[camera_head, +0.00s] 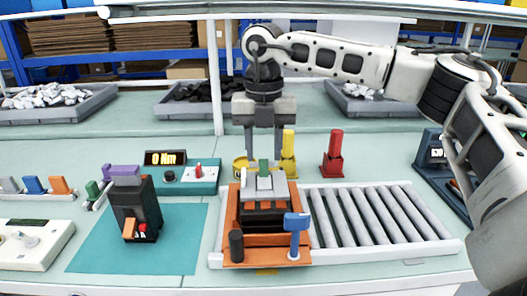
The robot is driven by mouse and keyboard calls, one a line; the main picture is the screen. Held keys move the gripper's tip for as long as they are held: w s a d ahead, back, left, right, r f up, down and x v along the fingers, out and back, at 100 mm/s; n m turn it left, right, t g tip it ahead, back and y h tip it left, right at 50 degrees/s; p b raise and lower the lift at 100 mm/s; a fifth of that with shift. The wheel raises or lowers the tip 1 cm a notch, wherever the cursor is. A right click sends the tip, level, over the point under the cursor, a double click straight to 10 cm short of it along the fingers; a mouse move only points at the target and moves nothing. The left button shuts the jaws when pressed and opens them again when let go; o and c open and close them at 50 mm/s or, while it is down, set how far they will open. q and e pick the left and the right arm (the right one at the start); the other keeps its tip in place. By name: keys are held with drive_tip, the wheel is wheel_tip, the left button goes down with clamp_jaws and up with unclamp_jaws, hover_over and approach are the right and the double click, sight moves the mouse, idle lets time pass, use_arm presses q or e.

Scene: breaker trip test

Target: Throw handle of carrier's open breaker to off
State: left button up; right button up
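An orange carrier (268,256) sits at the left end of the roller conveyor. It holds a breaker with a dark body (264,218) and a light grey top (264,186). A green handle-like piece (263,168) stands up from that top. A blue lever-like part (297,223) and a black post (236,245) stand at the carrier's front. My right gripper (264,153) points down above and behind the breaker, its two fingers apart with nothing visibly held. I cannot tell whether the fingertips touch anything. My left gripper is not in view.
A second dark breaker (137,208) with an orange handle stands on a teal mat (180,250). A teal tester (190,177) lies behind it. Yellow (289,155) and red (333,157) tools stand near my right gripper. The rollers (375,215) are empty.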

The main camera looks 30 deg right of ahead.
drive_tip(key=shift+f, duration=0.55)
clamp_jaws()
